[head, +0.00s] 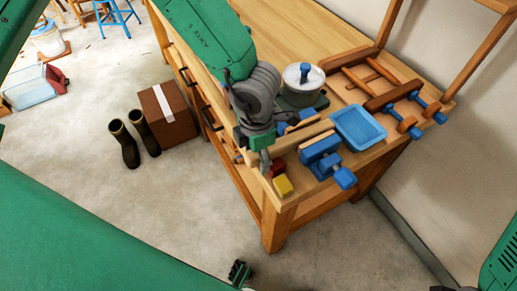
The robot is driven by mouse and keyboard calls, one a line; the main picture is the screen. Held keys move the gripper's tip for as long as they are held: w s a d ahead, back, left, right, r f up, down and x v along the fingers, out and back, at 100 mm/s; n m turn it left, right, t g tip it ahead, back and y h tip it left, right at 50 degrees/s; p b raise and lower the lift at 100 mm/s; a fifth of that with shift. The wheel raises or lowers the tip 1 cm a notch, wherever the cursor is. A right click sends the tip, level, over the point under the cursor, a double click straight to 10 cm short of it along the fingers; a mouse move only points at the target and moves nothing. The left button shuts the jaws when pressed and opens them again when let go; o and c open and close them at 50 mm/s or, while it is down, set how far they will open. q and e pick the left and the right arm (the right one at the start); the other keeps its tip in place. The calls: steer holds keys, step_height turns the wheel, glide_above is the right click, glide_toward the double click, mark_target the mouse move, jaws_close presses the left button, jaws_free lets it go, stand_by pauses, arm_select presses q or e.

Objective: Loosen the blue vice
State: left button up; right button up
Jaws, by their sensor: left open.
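The blue vice (326,164) sits at the near corner of the wooden workbench (292,38), with its blue knob sticking out past the bench edge toward the lower right. A pale wooden strip shows along its upper jaw. My left gripper (262,152) reaches down from the top over the bench's front edge, to the left of the vice and apart from it. It is open, and I see nothing held in it. Its fingers are small and partly hidden by the wrist.
A red block (278,167) and a yellow block (283,186) lie between gripper and vice. A blue tray (358,127), a lidded pot (303,84) and wooden clamps (391,95) stand behind.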

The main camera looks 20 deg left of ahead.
arm_select(q)
steer(key=shift+a, duration=0.2)
steer(key=shift+c, duration=0.4)
jaws_close()
steer(key=shift+d, duration=0.1)
steer(key=shift+d, duration=0.1)
steer(key=shift+s+d+p, duration=0.15)
steer(key=shift+d+p, duration=0.05)
steer(key=shift+p, duration=0.1)
steer(key=shift+o, duration=2)
jaws_free()
steer(key=shift+a+r, duration=0.1)
